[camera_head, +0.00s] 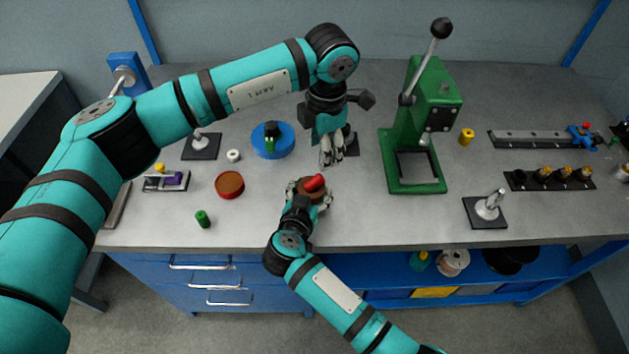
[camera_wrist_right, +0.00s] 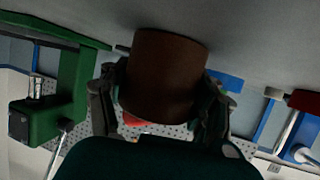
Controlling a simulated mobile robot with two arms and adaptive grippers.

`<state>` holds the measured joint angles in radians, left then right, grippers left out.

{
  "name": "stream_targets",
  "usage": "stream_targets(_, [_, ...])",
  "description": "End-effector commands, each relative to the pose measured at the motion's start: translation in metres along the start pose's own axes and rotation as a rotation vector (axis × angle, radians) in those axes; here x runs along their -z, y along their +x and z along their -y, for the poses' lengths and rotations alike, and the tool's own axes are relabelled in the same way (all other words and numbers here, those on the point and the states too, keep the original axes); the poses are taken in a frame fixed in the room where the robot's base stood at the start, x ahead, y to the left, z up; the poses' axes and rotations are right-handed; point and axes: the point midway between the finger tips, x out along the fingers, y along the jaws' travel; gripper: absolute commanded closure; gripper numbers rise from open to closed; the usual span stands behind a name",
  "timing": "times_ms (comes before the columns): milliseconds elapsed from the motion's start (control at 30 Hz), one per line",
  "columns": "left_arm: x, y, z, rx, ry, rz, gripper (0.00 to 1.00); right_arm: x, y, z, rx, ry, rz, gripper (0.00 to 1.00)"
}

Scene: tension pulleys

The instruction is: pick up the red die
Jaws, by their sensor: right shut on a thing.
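The red die (camera_head: 314,183) appears as a short red cylinder lying tilted at the top of a round brown piece (camera_head: 305,192). My right gripper (camera_head: 309,194) has its fingers on both sides of the brown piece and is shut on it. In the right wrist view the brown piece (camera_wrist_right: 162,75) fills the space between the fingers, with a bit of the red die (camera_wrist_right: 140,121) showing beside it. My left gripper (camera_head: 332,152) points down just behind the red die, apart from it. Its finger opening is too small to judge.
A green press (camera_head: 430,125) stands to the right. A blue round base (camera_head: 273,150), a brown-red disc (camera_head: 229,184) and a green cylinder (camera_head: 203,219) are to the left. A metal post on a black plate (camera_head: 487,220) stands at the front right.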

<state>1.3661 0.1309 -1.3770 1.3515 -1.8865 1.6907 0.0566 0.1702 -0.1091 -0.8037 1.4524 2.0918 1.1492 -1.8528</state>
Motion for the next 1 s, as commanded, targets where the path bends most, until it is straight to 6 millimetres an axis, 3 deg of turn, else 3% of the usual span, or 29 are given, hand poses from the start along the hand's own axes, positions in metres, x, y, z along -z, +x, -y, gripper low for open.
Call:
stream_targets(200, [0.000, 0.037, 0.001, 0.003, -0.003, -0.003, 0.49, 0.001, 0.000, 0.000, 0.001, 0.001, -0.002, 0.78])
stream_targets(467, [0.000, 0.054, 0.001, 0.003, -0.002, -0.002, 0.49, 0.001, 0.000, 0.000, 0.001, 0.001, -0.002, 0.78])
stream_targets(733, [-0.001, 0.092, 0.002, 0.004, -0.004, -0.002, 0.49, 0.001, 0.000, 0.000, 0.001, 0.001, -0.002, 0.78])
stream_targets(1000, [-0.001, 0.099, 0.001, 0.000, -0.004, -0.001, 0.49, 0.001, 0.000, 0.000, 0.001, 0.001, -0.002, 0.78])
